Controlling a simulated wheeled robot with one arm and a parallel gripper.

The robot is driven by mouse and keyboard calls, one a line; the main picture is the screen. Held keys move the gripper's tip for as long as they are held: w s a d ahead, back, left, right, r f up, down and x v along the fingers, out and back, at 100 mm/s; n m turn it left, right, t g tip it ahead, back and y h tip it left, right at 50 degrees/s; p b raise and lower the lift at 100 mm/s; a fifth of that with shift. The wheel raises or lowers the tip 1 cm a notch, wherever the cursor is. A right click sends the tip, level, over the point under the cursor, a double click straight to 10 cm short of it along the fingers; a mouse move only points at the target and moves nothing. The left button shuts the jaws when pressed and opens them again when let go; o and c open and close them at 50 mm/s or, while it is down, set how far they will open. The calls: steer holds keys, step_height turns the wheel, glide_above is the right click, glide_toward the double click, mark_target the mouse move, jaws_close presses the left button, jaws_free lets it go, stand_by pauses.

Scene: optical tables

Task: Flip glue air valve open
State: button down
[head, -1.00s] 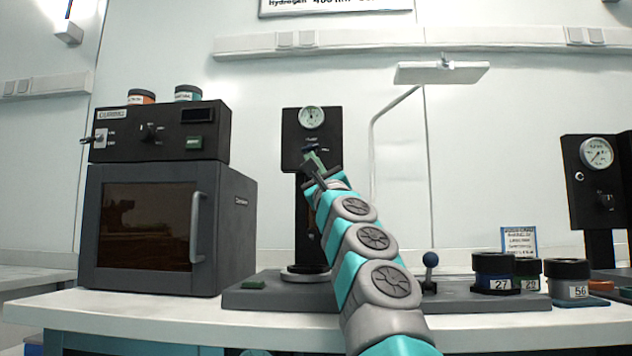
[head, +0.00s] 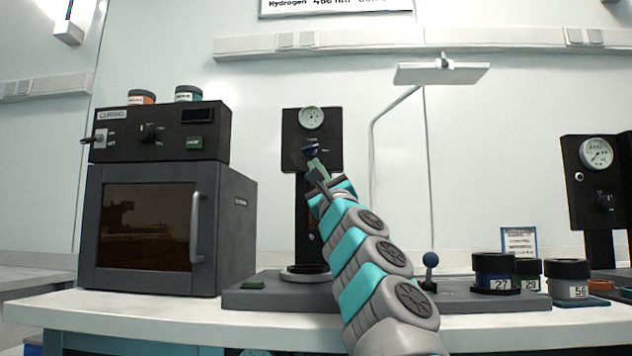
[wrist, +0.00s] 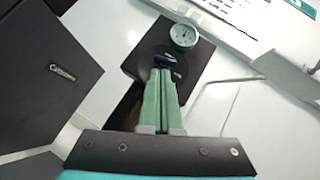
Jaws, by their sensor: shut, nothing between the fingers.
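The glue air valve is a small dark blue lever (head: 311,149) on the black panel (head: 326,130) below a round white gauge (head: 311,118). In the wrist view the blue lever (wrist: 166,61) sits just beyond the tips of my gripper (wrist: 160,74). My gripper's green fingers are together, with nothing visible between them. In the head view my gripper (head: 312,162) is just below the lever, pointing up at it. Whether the tips touch the lever I cannot tell. My fingers hide part of the panel's lower edge and post.
A curing oven (head: 150,225) with a control box (head: 158,133) stands left. A thin lamp arm (head: 372,150) rises right of the panel. Labelled jars (head: 492,272) and a blue-knobbed joystick (head: 430,260) stand on the right. A second gauge panel (head: 597,180) is at far right.

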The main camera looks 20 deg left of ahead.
steer(key=shift+w+a+f, duration=0.1)
steer(key=shift+w+f, duration=0.05)
steer(key=shift+f, duration=0.4)
steer(key=shift+w+a+f, duration=0.1)
steer(key=shift+f, duration=0.4)
